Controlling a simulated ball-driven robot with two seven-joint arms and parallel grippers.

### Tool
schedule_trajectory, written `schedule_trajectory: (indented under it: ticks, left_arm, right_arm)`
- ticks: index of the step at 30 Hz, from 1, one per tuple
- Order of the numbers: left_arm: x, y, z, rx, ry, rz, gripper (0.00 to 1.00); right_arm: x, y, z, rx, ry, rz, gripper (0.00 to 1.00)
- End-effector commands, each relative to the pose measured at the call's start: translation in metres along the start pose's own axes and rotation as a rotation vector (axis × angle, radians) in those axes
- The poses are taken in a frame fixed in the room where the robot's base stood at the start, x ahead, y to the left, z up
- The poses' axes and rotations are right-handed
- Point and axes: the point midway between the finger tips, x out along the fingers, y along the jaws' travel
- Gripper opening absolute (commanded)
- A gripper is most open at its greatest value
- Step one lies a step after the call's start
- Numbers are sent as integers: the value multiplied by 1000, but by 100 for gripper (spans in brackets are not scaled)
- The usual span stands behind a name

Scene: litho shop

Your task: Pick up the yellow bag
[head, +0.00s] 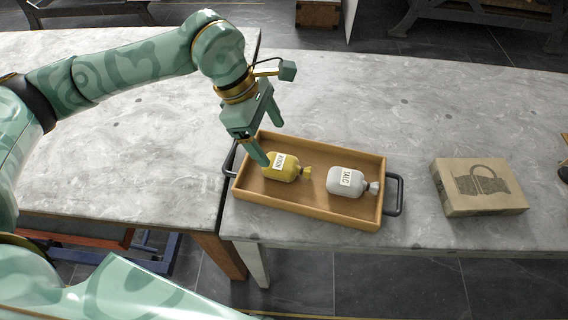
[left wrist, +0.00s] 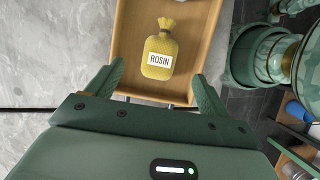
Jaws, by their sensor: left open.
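The yellow bag (head: 282,168), with a white label, lies in the left half of a wooden tray (head: 310,211). In the left wrist view the yellow bag (left wrist: 158,48) shows a label reading ROSIN and a tied neck. My left gripper (head: 268,143) is open and empty, above the tray's left end beside the bag. In the left wrist view its two fingers (left wrist: 160,85) are spread wide, with the bag ahead between them and apart from both. My right gripper is not in view.
A white bag labelled TALC (head: 346,182) lies right of the yellow bag in the tray. The tray has dark handles (head: 394,195) at its ends. A cardboard box (head: 478,187) with a jug picture lies further right. The grey tabletop (head: 420,110) behind is clear.

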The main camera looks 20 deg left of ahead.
Motion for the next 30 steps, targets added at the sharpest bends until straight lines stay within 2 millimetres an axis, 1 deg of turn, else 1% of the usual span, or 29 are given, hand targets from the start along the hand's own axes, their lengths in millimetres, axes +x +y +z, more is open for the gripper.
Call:
schedule_trajectory:
  ticks: [1,3,6,11,19,21,26,27,29,30]
  left_arm:
    - [16,0,-1,-1,0,-5,80]
    - [27,0,-1,-1,-1,-5,80]
    - [36,0,0,0,-1,-1,80]
    - [45,0,1,-1,-1,-1,80]
    - [88,-2,3,-1,0,-5,80]
    - [92,-3,4,-1,0,-3,80]
    - [90,-2,5,0,0,0,80]
    - [90,-2,5,0,0,1,77]
    - [90,-2,5,0,0,1,61]
    - [90,-2,5,0,0,1,49]
  right_arm:
    - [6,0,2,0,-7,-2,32]
    - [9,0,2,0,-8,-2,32]
    - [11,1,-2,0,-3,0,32]
    - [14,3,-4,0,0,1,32]
    - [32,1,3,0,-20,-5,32]
    - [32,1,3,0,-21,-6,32]
    - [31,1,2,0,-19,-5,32]
    - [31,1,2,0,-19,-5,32]
    - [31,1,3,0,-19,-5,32]
    - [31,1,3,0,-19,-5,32]
